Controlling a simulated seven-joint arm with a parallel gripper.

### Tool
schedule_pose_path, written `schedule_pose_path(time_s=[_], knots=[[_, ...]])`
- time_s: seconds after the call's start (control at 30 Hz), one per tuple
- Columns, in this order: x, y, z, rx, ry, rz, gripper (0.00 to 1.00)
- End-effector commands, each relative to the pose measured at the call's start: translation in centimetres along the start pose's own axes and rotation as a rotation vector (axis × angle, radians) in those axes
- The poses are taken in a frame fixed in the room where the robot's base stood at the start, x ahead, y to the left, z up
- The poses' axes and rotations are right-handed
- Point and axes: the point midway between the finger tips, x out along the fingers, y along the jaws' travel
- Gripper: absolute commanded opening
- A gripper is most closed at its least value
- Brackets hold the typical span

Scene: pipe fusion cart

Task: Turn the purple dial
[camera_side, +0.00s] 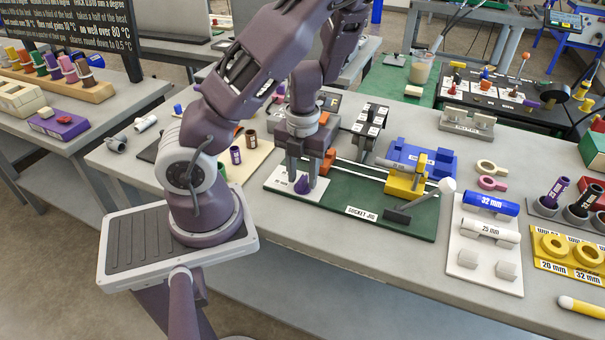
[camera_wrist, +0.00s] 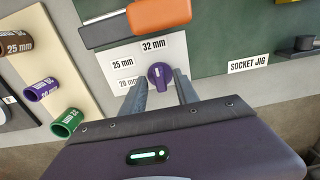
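The purple dial (camera_wrist: 159,76) sits on a white plate (camera_wrist: 178,45) with labels reading 20 mm, 25 mm and 32 mm. A small pale mark shows near the dial's top, but I cannot tell exactly which label it faces. My gripper (camera_wrist: 160,83) is open, with one finger on each side of the dial in the wrist view and a gap visible by each finger. In the side view my gripper (camera_side: 304,182) points down over the dial (camera_side: 302,186), at the left end of the green socket jig board (camera_side: 400,223). Contact is not visible.
An orange block (camera_wrist: 160,14) and a dark block (camera_wrist: 105,31) lie just beyond the dial plate. A yellow and blue clamp (camera_side: 408,180) and a lever with a white knob (camera_side: 447,186) are farther right.

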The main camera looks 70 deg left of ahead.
Motion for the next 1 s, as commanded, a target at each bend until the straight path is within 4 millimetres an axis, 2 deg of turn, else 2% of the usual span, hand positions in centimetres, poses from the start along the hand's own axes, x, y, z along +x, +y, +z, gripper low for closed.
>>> schedule_pose_path(time_s=[0.13,0.3,0.33,0.73,1.0], knots=[[-0.02,-0.01,0.0,0.0,0.0,0.0,0.36],[-0.04,-0.02,0.0,0.0,0.0,0.0,0.03],[-0.04,-0.02,0.0,0.0,0.0,-0.001,0.0],[-0.06,-0.03,0.02,-0.038,0.0,-0.001,0.0],[-0.07,-0.04,0.02,-0.211,0.0,0.001,0.0]])
